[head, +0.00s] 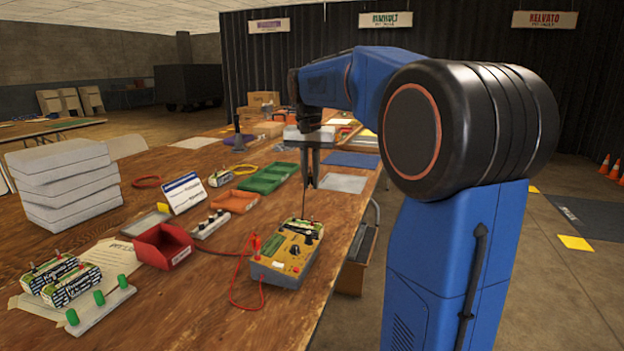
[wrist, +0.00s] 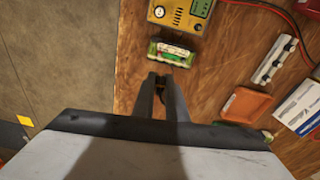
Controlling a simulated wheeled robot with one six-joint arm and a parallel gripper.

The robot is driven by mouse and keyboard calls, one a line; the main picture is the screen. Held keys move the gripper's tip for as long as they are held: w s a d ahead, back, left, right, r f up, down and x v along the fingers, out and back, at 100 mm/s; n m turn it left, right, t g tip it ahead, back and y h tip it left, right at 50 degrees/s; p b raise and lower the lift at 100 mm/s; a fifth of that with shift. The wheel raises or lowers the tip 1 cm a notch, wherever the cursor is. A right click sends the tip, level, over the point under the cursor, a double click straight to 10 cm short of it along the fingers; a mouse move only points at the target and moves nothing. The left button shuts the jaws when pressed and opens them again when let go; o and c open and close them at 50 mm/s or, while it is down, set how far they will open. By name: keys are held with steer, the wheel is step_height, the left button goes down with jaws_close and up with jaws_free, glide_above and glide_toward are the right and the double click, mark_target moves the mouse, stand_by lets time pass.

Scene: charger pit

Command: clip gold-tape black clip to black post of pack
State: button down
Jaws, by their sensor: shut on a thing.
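My gripper (head: 311,184) points down above the table behind the charger, its fingers close together. It also shows in the wrist view (wrist: 165,82). A thin black lead runs down from it towards the charger, so it appears to hold the black clip; the clip and its gold tape cannot be made out between the fingers. A green pack (wrist: 172,52) lies on the table beside the charger, just beyond the fingertips in the wrist view. Which of its posts is black is too small to tell. The gold-faced charger (head: 285,262) has a red lead and red clip (head: 256,243) at its left.
A red bin (head: 163,247), a white strip with black knobs (head: 211,224), an orange tray (head: 236,201) and green trays (head: 266,179) stand left of the charger. Two more packs (head: 70,287) lie at front left. The table's right edge runs close by the charger.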

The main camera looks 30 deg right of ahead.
steer(key=shift+w+a+f+n+y, duration=0.3)
steer(key=shift+w+a+f+n, duration=0.35)
steer(key=shift+n, duration=2.15)
steer(key=shift+w+a+f+n+y, duration=0.25)
steer(key=shift+w+a+n, duration=0.45)
steer(key=shift+n, duration=2.1)
steer(key=shift+w+a+f+n+y, duration=0.4)
steer(key=shift+w+n, duration=0.5)
steer(key=shift+n, duration=1.9)
steer(key=shift+f, duration=0.15)
steer(key=shift+f, duration=3.35)
steer(key=shift+f, duration=0.2)
steer(key=c, duration=1.7)
jaws_free()
